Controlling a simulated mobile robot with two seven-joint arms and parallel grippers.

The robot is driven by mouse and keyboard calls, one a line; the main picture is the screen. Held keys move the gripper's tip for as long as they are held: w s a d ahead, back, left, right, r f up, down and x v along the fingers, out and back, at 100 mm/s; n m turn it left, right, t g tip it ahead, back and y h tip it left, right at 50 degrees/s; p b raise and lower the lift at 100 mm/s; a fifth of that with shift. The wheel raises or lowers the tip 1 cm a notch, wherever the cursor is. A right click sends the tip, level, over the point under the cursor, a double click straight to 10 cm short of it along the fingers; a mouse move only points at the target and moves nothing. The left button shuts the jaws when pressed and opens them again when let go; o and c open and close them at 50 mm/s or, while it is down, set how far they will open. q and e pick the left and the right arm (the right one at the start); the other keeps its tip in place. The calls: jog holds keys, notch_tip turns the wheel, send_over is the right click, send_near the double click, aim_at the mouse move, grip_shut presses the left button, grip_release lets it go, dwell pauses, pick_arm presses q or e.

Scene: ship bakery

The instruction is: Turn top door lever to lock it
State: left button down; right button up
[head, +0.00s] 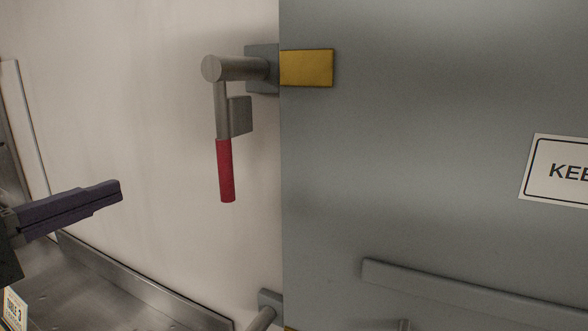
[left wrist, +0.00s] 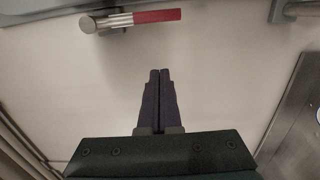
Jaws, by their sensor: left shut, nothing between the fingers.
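The top door lever (head: 221,110) is a grey metal handle with a red grip (head: 225,171), mounted at the door's left edge. Its arm hangs straight down. A yellow plate (head: 307,68) sits on the grey door (head: 430,110) beside the lever's pivot. My left gripper (head: 120,190), with dark purple fingers, is left of the red grip and apart from it. In the left wrist view its fingers (left wrist: 161,72) are shut together and empty, and the lever's red grip (left wrist: 157,15) shows at the top. My right gripper is not in view.
A second lever (head: 262,318) shows partly at the bottom of the door edge. A grey bar (head: 470,292) crosses the lower door, and a sign (head: 560,170) is at right. A metal counter (head: 110,285) lies at lower left. The space between my gripper and the lever is clear.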

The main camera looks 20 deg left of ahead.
pick_arm(q)
jog(key=w+d+p, duration=0.5)
jog(key=w, duration=0.5)
jog(key=shift+w, duration=0.15)
jog(key=shift+d, duration=0.2)
